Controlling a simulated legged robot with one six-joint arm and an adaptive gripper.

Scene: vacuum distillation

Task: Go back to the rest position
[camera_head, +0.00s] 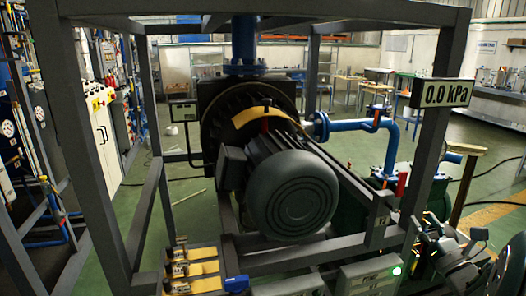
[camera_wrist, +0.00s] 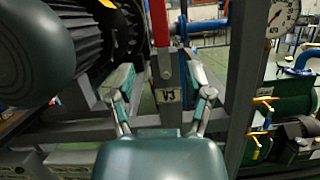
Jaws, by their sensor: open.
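My gripper (camera_wrist: 162,82) is open in the wrist view, its two fingers spread with nothing held. Between and beyond the fingers, a grey frame post carries a small white tag (camera_wrist: 168,95), with a red handle (camera_wrist: 160,40) above it. In the head view my arm (camera_head: 460,268) is at the lower right, beside the pump frame; the fingertips are hard to make out there. The red handle also shows in the head view (camera_head: 401,185), on the blue pipework side.
The grey frame (camera_head: 75,110) surrounds a large motor (camera_head: 292,195). A display (camera_head: 443,93) reads 0.0 kPa. A gauge (camera_wrist: 284,15) is at right. Green floor is open behind.

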